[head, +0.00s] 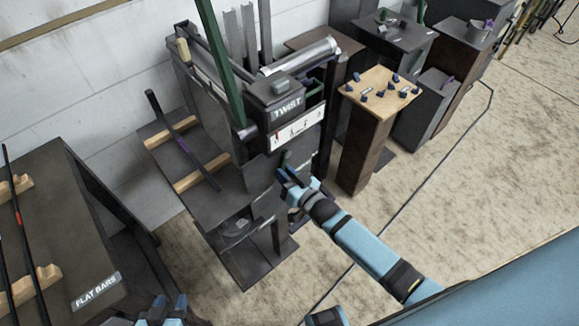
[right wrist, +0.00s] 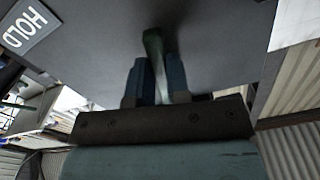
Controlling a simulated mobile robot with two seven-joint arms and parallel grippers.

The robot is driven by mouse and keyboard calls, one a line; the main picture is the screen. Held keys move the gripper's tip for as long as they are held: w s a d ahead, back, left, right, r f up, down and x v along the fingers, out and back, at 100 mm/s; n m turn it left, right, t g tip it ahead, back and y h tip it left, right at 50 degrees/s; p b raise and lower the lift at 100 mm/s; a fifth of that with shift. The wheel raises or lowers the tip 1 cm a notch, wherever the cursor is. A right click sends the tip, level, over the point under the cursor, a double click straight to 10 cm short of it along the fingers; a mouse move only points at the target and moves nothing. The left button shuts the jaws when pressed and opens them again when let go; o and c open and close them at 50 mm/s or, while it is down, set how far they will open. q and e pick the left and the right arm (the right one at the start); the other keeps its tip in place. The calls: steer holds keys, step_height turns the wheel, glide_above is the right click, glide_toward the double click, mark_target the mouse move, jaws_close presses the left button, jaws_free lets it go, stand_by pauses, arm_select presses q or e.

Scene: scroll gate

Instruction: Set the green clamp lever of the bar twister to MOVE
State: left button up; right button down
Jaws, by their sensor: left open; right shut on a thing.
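The bar twister, a dark machine with a TWIST label (head: 287,108), stands in the upper middle of the head view. My right gripper (head: 288,178) is at its front, below the white scale panel. In the right wrist view the green clamp lever (right wrist: 153,44) stands between the blue fingers of my right gripper (right wrist: 158,80), which are shut on it. A HOLD label (right wrist: 24,27) is on the machine face to the left there. No MOVE label shows. My left gripper (head: 167,307) is open and empty at the bottom edge of the head view.
A long green arm (head: 222,65) rises from the twister. A dark bar (head: 182,140) lies on wooden rests left of it. A FLAT BARS bench (head: 70,240) is at the left, and a wood-topped pedestal (head: 372,110) stands close on the right.

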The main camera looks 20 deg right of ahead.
arm_select(q)
steer(key=shift+w+a+r+p, duration=0.15)
steer(key=shift+r+p, duration=0.6)
steer(key=shift+r, duration=0.5)
arm_select(e)
steer(key=shift+s+a+r+m, duration=0.25)
steer(key=shift+a+m, duration=0.3)
steer(key=shift+m, duration=0.5)
steer(key=shift+s+a+r+m, duration=0.2)
steer(key=shift+a+m, duration=0.35)
steer(key=shift+m, duration=0.5)
arm_select(q)
steer(key=shift+f, duration=0.15)
arm_select(e)
steer(key=c, duration=1.1)
jaws_free()
steer(key=shift+r, duration=0.1)
arm_select(q)
steer(key=shift+f+b, duration=0.5)
arm_select(e)
steer(key=v, duration=1.3)
steer(key=shift+s, duration=0.4)
